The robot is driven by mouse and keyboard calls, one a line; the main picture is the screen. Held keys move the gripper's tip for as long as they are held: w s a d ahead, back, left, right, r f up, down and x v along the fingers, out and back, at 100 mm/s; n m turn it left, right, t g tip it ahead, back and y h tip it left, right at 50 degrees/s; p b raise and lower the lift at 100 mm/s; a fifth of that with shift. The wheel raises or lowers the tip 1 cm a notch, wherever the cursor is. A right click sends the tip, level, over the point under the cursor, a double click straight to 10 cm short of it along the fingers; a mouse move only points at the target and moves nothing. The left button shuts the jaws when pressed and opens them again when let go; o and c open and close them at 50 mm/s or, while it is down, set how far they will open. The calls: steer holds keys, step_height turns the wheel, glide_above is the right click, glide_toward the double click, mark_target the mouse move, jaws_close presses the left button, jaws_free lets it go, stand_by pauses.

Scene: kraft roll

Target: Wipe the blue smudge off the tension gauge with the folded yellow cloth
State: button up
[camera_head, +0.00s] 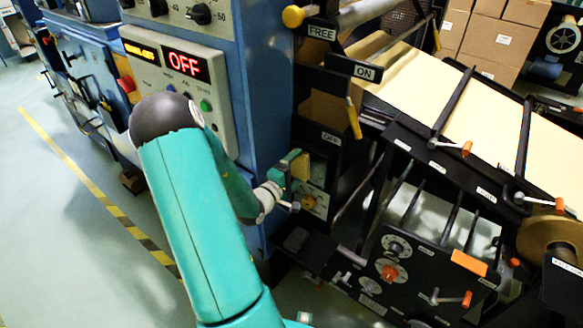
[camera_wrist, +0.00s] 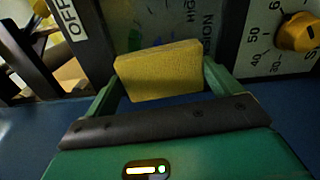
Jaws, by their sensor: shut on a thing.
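The folded yellow cloth (camera_wrist: 158,70) is between the two green fingers of my gripper (camera_wrist: 160,82) in the wrist view. My gripper is shut on it. In the head view the cloth (camera_head: 301,166) shows as a small yellow block at the end of my gripper (camera_head: 290,163), in front of a dark machine panel. A pale gauge face (camera_head: 318,172) sits just right of the cloth, partly hidden by it. In the wrist view, bluish marks show on the panel behind the cloth. I cannot tell whether the cloth touches the panel.
A yellow knob (camera_wrist: 298,32) on a scaled dial is right of my gripper in the wrist view. A blue cabinet (camera_head: 262,90) stands left of the panel. Levers, rods and a paper web (camera_head: 435,85) crowd the right. Open floor (camera_head: 60,230) lies left.

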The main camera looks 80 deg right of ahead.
mark_target(317, 170)
steer(key=shift+s+a, duration=0.35)
steer(key=shift+s, duration=0.5)
steer(key=shift+s+a, duration=0.4)
steer(key=shift+s, duration=0.5)
steer(key=shift+s+a, duration=0.35)
steer(key=shift+s, duration=0.5)
steer(key=shift+w, duration=0.1)
steer(key=shift+w+d, duration=0.5)
steer(key=shift+w, duration=0.65)
steer(key=shift+w+d, duration=0.55)
steer(key=shift+w, duration=0.55)
steer(key=shift+w+d, duration=0.5)
steer(key=shift+w, duration=0.65)
steer(key=v, duration=0.6)
steer(key=shift+a, duration=0.15)
steer(key=shift+v, duration=1.4)
